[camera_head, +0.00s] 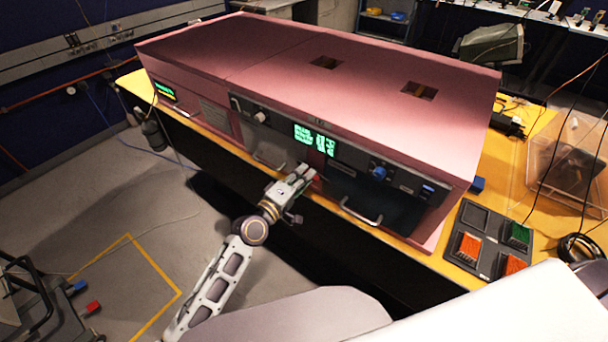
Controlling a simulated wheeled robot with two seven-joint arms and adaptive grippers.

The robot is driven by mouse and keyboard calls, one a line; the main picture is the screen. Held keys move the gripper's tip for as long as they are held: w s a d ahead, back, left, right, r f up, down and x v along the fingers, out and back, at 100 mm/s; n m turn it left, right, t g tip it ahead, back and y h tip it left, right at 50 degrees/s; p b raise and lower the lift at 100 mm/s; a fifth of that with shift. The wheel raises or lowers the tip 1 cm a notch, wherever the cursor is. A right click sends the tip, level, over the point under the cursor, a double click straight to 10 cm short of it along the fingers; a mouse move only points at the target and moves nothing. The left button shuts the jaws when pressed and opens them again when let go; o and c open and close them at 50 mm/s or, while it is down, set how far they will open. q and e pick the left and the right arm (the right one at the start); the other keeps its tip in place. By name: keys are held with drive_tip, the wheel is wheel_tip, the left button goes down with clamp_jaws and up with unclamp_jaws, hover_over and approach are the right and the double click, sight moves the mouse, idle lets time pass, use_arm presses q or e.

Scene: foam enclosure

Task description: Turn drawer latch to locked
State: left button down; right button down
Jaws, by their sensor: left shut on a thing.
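A long pink cabinet (280,62) stands on a yellow-topped bench, with dark front panels. My left gripper (308,174) reaches up from below to the middle of its front. It is shut on a small red piece (316,179) at the front, which looks like the drawer latch. The fingers hide most of this piece, so I cannot tell which way it is turned. A drawer handle (360,214) is to the right of the gripper and another handle (268,160) is to its left. My right gripper is not in view.
A green-lit display (315,139) sits just above the gripper. A blue knob (379,172) is to the right and a pale knob (261,117) to the left. A dark tray (488,244) with coloured blocks lies on the bench at right. The floor (90,210) at left is open.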

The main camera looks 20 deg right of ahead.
use_arm(q)
drive_tip(key=shift+w+n, duration=0.1)
drive_tip(key=shift+n, duration=0.9)
drive_tip(key=c, duration=1.6)
unclamp_jaws()
drive_tip(key=shift+o, duration=0.4)
drive_tip(key=shift+f, duration=0.1)
drive_tip(key=v, duration=1.1)
drive_tip(key=shift+s+a, duration=0.3)
